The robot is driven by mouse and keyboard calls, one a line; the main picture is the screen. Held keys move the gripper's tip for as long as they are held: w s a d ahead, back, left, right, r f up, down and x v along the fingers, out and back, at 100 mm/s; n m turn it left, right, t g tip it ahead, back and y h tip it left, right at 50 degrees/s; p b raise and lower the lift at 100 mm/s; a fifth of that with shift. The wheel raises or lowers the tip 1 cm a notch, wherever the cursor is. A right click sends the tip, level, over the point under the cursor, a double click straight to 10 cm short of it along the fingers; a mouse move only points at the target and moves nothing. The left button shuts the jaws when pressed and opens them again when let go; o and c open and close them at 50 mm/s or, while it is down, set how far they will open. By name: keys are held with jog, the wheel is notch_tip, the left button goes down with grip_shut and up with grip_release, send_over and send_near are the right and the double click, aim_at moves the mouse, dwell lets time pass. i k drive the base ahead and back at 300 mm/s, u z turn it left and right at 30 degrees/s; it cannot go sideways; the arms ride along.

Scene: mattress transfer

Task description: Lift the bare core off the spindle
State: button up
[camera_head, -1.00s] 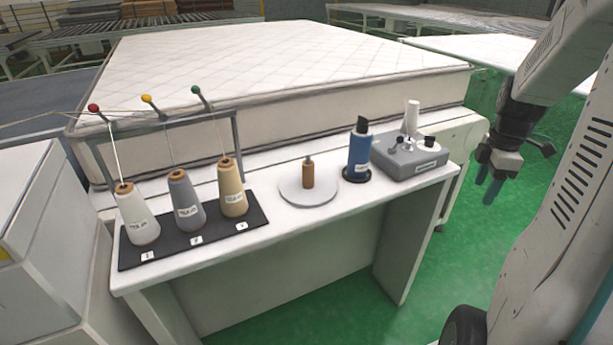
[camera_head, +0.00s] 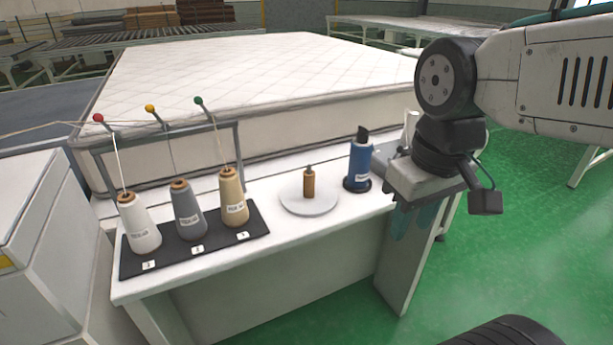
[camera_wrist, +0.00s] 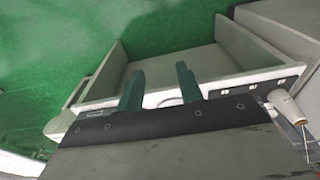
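The bare core (camera_head: 309,184) is a small brown tube. It stands upright on a round white plate (camera_head: 290,205) on the table, with a grey spindle tip (camera_head: 309,167) showing above it. My gripper (camera_head: 413,222) is in front of the table's right end, to the right of the core and well apart from it. In the wrist view my gripper (camera_wrist: 158,84) shows two teal fingers spread apart with nothing between them. The core cannot be made out in the wrist view.
White (camera_head: 141,232), grey (camera_head: 187,212) and tan (camera_head: 234,200) cones stand on a black board (camera_head: 190,262) at the left, under a thread stand. A mattress (camera_head: 250,65) lies behind.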

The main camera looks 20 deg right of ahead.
aim_at(308, 181)
jog(key=u, duration=1)
jog(key=i, duration=0.75)
jog(key=z, duration=0.35)
